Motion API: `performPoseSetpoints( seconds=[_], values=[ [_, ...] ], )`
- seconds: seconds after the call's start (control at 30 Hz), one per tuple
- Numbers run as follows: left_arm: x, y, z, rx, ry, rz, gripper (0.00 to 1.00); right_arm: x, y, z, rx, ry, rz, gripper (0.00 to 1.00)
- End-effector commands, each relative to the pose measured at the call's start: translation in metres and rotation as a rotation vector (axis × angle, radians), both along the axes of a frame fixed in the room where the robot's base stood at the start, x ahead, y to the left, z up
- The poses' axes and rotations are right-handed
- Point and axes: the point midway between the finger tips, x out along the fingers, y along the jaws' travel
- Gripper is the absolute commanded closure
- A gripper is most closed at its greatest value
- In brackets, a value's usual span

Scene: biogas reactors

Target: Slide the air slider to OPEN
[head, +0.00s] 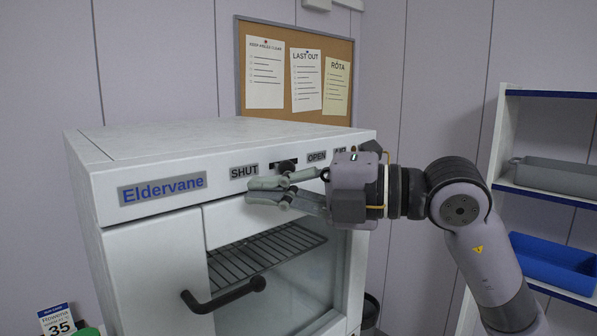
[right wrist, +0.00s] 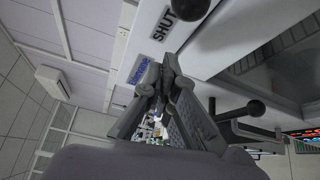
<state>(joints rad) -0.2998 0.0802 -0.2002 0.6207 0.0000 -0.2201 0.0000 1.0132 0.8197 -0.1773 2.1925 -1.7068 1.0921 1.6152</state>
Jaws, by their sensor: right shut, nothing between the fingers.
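The air slider is a black knob (head: 287,166) in a dark slot on the front panel of the white Eldervane cabinet (head: 150,160). The knob shows between the SHUT label (head: 244,171) and the OPEN label (head: 317,156); its exact place along the slot is hard to judge. My right gripper (head: 251,190) is shut and empty, its fingers pointing left just below the knob and the SHUT label. I cannot tell if it touches the knob. The right wrist view shows the closed fingertips (right wrist: 160,77) near the panel, with the knob (right wrist: 190,8) at the top edge.
Below the panel is a glass door with a black handle (head: 223,296) and a wire rack (head: 262,254) behind it. A shelf with a grey tray (head: 556,174) and a blue bin (head: 553,262) stands at right. A cork board (head: 297,70) hangs behind the cabinet.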

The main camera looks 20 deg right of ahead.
Motion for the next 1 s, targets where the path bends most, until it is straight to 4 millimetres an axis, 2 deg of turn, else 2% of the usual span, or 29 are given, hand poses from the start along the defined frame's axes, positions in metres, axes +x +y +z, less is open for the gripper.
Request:
performPoseSetpoints(
  seconds=[0.03,0.2,0.67,0.9,1.0],
  values=[
    [0.0,0.0,0.006,0.0,0.0,0.0,0.6,0.006,-0.01,0.004,0.002,0.004,-0.009,1.0],
    [0.0,0.001,0.01,0.002,0.0,-0.001,0.6,0.013,-0.024,0.006,0.002,0.003,-0.005,1.0],
    [0.0,0.001,0.01,0.001,0.001,0.0,0.6,0.016,-0.03,0.005,0.0,0.001,-0.005,1.0],
    [0.0,0.0,0.003,0.0,0.001,0.0,0.6,0.029,-0.065,0.004,0.0,0.003,-0.008,1.0],
    [0.0,0.0,0.002,0.0,0.001,0.0,0.6,0.031,-0.071,0.005,0.001,0.0,-0.005,1.0]
  ],
)
